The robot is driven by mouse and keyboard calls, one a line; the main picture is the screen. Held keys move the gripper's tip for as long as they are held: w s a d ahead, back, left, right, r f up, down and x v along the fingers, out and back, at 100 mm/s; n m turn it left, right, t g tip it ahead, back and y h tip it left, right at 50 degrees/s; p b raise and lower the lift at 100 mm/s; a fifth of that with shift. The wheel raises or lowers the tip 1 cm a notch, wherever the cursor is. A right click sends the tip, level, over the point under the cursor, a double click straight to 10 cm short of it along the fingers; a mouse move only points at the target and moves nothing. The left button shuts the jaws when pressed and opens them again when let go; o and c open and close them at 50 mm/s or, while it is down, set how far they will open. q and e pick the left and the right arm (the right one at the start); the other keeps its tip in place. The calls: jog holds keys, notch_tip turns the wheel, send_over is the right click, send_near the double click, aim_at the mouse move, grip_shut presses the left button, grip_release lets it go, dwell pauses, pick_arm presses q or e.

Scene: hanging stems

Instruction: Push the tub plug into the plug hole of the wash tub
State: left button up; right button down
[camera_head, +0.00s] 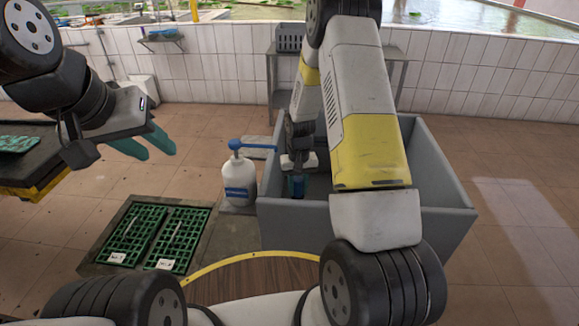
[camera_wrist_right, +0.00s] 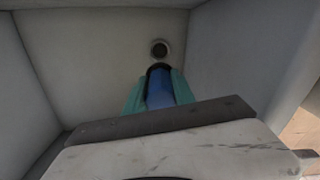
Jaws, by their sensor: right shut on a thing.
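The grey wash tub (camera_head: 446,222) stands in front of me, and its inside fills most of the right wrist view (camera_wrist_right: 85,60). My right gripper (camera_wrist_right: 160,92) reaches down into the tub and is shut on the tub plug (camera_wrist_right: 160,88), blue with a black end. The black end appears just short of the hole in the picture; the height gap cannot be told. In the head view the plug (camera_head: 297,187) is partly visible. My left gripper (camera_head: 152,148) is empty, its teal fingers slightly apart, away from the tub.
A white bottle with a blue pump (camera_head: 239,180) stands close to the tub's left side. Green grates (camera_head: 150,238) lie on the floor left of it. A dark table (camera_head: 30,165) is at the far left. A metal rack (camera_head: 390,72) stands behind the tub.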

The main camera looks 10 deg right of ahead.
jog(key=shift+f, duration=9.1)
jog(key=shift+f, duration=0.15)
jog(key=shift+f, duration=1.4)
jog(key=shift+f, duration=0.3)
jog(key=c, duration=1)
grip_release()
jog(key=shift+o, duration=0.2)
jog(key=shift+r, duration=0.15)
